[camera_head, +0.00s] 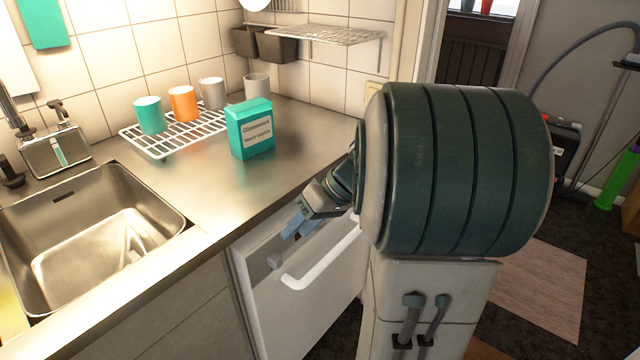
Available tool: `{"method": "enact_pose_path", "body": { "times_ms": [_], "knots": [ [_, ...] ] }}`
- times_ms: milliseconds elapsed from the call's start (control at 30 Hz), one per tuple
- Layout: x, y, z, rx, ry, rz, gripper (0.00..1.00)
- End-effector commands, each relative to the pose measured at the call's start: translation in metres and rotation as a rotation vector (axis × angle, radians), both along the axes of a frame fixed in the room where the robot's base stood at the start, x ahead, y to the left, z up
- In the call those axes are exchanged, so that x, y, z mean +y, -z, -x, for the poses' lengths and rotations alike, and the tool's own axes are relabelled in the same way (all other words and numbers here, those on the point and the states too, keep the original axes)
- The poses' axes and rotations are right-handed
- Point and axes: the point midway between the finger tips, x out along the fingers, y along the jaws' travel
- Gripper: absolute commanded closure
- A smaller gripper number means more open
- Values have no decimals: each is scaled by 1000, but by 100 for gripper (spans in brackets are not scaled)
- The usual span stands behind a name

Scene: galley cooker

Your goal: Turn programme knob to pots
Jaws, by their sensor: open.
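A white appliance front (256,312) sits under the counter, with a white bar handle (318,262) across it. I cannot read any markings or the setting of the knob. My gripper (297,227) is open, with its bluish fingers pointing down and left. My large dark green arm link hides the right part of the appliance.
The steel counter (190,188) runs above the appliance, its front edge close to my gripper. A teal box (250,130) and a white rack (160,152) with several cups stand on it. A sink (85,225) is at left.

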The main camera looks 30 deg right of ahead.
Motion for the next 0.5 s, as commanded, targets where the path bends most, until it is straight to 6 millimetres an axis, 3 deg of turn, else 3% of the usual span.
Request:
{"method": "enact_pose_path", "body": {
  "times_ms": [33,233,367,500],
  "knots": [
    [-23,27,-12,-64,10,-52,59],
    [-117,64,-44,-439,39,-167,59],
    [-191,84,-46,-719,97,-155,59],
    [-261,98,-33,-971,167,-81,59]
  ]
}}
